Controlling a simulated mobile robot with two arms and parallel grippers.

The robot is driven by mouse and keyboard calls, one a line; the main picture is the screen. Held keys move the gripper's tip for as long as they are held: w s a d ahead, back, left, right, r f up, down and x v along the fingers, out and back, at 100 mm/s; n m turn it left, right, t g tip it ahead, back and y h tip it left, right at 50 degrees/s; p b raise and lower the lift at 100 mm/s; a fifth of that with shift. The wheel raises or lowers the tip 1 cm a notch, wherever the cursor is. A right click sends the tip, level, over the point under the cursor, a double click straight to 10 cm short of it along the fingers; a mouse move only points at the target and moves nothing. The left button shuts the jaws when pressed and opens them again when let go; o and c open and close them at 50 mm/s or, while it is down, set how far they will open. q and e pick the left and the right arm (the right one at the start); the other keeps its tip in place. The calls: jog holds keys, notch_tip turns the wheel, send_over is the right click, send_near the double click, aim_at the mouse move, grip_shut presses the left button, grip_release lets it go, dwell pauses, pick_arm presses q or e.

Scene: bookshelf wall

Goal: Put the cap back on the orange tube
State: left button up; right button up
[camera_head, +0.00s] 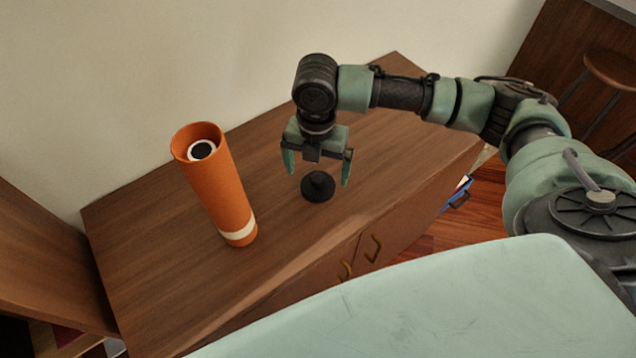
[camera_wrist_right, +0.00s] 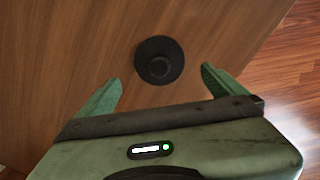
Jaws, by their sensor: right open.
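An orange tube (camera_head: 216,190) stands upright on the wooden cabinet top, with a pale band near its base. Its top is open, and a dark round end with a white ring shows inside. A black cap (camera_head: 318,186) with a knob lies on the cabinet top to the right of the tube. It also shows in the right wrist view (camera_wrist_right: 160,60), ahead of and between the fingers. My right gripper (camera_head: 318,172) is open and empty, pointing down above the cap, with its fingers on either side. My left gripper is not in view.
The cabinet top (camera_head: 160,270) is otherwise bare, with clear room around the tube and cap. A wall stands behind it. Brass handles (camera_head: 372,248) show on the cabinet front. A stool (camera_head: 610,70) stands at the far right on the wooden floor.

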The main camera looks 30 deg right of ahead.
aim_at(317, 181)
jog(key=shift+f+p, duration=0.35)
jog(key=shift+f, duration=2.3)
jog(key=c, duration=1.4)
